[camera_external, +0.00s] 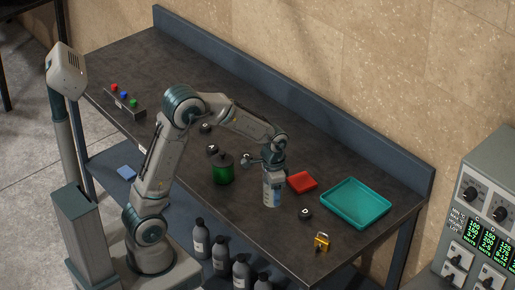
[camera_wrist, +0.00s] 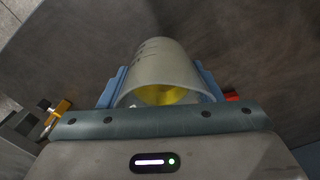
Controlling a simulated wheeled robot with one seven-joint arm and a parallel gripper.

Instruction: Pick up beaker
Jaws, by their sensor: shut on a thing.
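The beaker (camera_external: 272,196) is a pale, translucent vessel in the external view, hanging upright below my gripper (camera_external: 273,178) over the front part of the table. In the wrist view the beaker (camera_wrist: 160,72) lies between the two blue fingers of my gripper (camera_wrist: 162,88), which are shut on its sides. Yellow shows inside its rim. Faint dark marks run along its wall. I cannot tell for sure whether its bottom is clear of the table.
A red tray (camera_external: 301,182) and a larger teal tray (camera_external: 355,203) lie to the right. A green canister (camera_external: 223,170) stands to the left. A brass padlock (camera_external: 321,242) and a black knob-like piece (camera_external: 305,215) are near the front edge. Dark bottles (camera_external: 200,238) stand below.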

